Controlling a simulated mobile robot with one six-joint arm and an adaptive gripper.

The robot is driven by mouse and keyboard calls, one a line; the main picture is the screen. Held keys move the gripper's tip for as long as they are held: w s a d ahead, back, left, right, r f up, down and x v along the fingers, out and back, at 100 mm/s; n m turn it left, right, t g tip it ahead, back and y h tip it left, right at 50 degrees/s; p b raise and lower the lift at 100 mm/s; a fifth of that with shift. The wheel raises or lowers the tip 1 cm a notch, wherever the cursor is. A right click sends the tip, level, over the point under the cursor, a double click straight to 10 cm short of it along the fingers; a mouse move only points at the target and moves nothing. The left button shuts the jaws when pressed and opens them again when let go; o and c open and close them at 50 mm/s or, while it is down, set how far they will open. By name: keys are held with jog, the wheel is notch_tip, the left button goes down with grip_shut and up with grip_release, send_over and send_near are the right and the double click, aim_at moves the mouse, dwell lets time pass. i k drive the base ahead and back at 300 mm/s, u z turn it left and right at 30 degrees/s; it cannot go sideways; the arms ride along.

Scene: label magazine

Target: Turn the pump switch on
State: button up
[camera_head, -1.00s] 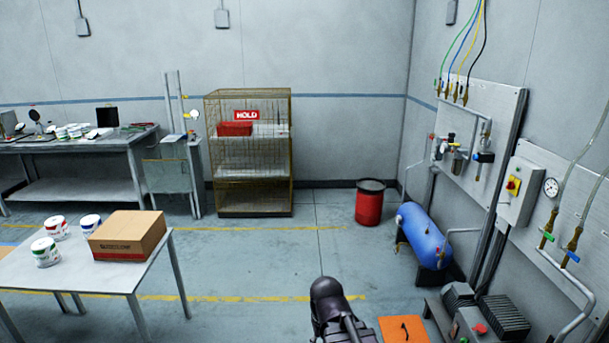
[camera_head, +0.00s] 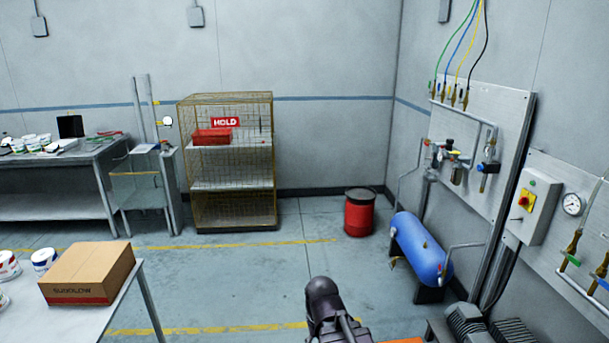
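A red rotary switch on a yellow plate (camera_head: 525,202) sits on the front of a grey box (camera_head: 534,222) on the right wall. A small green spot shows above it on the box. I see no readable label on it, and the knob is too small to tell its setting. A dark part of my arm (camera_head: 326,305) rises from the bottom edge, well to the left of the box and apart from it. My gripper's fingers do not show.
A blue tank (camera_head: 420,250) stands on the floor before the right wall, with grey machinery (camera_head: 465,325) nearer me. A gauge (camera_head: 571,204) and hoses are right of the box. A red drum (camera_head: 359,215), a wire cage (camera_head: 232,170) and a table with a carton (camera_head: 88,275) stand farther left. Middle floor is clear.

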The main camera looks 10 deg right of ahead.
aim_at(523, 200)
jog(key=z, duration=0.25)
jog(key=i, duration=0.8)
jog(key=z, duration=0.75)
jog(key=i, duration=0.55)
jog(key=z, duration=0.75)
jog(key=i, duration=0.55)
jog(key=z, duration=0.3)
